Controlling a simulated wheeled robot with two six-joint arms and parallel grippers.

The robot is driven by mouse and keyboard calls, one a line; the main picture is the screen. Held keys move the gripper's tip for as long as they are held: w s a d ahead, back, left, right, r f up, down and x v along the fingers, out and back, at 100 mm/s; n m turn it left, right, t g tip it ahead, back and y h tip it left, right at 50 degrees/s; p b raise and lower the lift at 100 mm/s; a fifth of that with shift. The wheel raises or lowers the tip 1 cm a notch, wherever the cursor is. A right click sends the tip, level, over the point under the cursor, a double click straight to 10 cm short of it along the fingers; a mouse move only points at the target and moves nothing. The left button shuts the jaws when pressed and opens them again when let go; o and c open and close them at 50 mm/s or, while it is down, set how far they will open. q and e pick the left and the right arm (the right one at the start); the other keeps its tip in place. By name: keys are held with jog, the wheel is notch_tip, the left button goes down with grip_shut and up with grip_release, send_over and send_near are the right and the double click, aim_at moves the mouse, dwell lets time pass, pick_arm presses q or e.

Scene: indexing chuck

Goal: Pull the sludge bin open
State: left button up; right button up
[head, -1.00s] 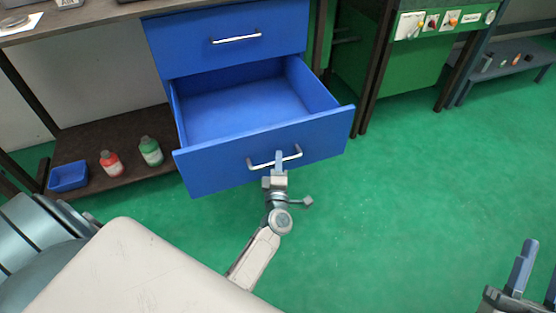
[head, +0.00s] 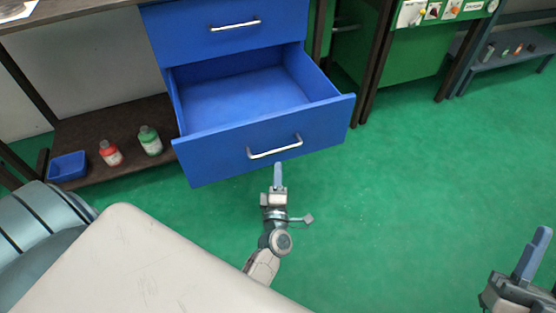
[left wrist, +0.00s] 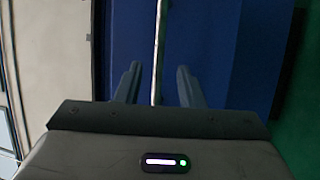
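The sludge bin (head: 215,153), a blue drawer with a silver bar handle (head: 275,147), stands pulled well out below a closed blue drawer. Its inside shows empty. My left gripper (head: 278,172) is just in front of the bin's front panel, its tips a little below the handle in the head view and apparently clear of it. In the left wrist view its two fingers (left wrist: 157,85) are spread, with the handle bar (left wrist: 160,45) seen between them. My right gripper (head: 545,268) is at the lower right edge, partly cut off, fingers apart and empty.
The closed upper drawer (head: 235,30) has its own handle. A low shelf holds a blue tray (head: 68,167), a red bottle (head: 110,153) and a green bottle (head: 150,141). A green cabinet (head: 405,55) stands right. The green floor (head: 400,190) is clear right of the bin.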

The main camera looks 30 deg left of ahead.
pick_arm(q)
jog(key=shift+v, duration=1.25)
